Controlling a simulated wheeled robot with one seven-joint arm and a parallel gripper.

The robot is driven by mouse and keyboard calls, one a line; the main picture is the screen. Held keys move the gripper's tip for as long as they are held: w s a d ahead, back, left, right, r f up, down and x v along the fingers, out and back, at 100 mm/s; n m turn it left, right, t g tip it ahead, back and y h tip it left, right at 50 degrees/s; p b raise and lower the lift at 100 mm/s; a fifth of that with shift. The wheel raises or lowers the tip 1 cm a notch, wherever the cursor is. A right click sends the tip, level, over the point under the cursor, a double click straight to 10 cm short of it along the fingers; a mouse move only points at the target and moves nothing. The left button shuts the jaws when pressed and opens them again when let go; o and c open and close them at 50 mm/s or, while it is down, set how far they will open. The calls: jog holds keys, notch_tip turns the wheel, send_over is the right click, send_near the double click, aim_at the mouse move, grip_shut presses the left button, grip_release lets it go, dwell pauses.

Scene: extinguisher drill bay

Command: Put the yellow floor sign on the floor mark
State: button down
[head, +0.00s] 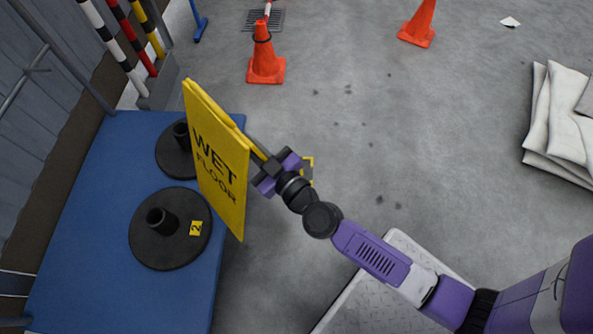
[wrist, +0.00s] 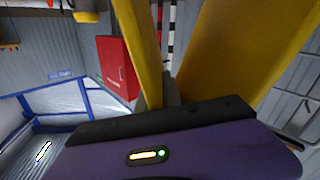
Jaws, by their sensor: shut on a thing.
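The yellow floor sign (head: 217,160) reads "WET FLOOR" and stands roughly upright in the head view, beside the right edge of the blue platform. My gripper (head: 262,163) is shut on the sign at its right side. In the wrist view the yellow panels of the sign (wrist: 235,50) rise close in front of my gripper (wrist: 165,108). The floor mark (head: 308,168), a yellow corner outline on the grey floor, shows just right of my gripper and is partly hidden by my arm.
Two black round bases (head: 170,250) sit on the blue platform (head: 85,220). Orange cones (head: 266,65) stand on the floor at the back. Striped posts (head: 133,45) are at the upper left. Folded white sheets (head: 560,125) lie at the right. The middle floor is clear.

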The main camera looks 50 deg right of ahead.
jog(key=w+d+f+m+g+h+p, duration=0.1)
jog(key=d+f+m+g+h, duration=0.15)
jog(key=d+m+h, duration=0.55)
jog(key=d+f+m+g+h, duration=0.1)
jog(key=d+g+h, duration=0.3)
jog(key=d, duration=0.8)
notch_tip(320, 180, down, 20)
jog(key=b, duration=1.3)
jog(key=shift+d, duration=0.15)
jog(key=shift+f+g, duration=0.1)
jog(key=shift+g, duration=0.15)
jog(key=c, duration=1.5)
grip_release()
jog(key=shift+s+f, duration=0.1)
jog(key=shift+f, duration=0.05)
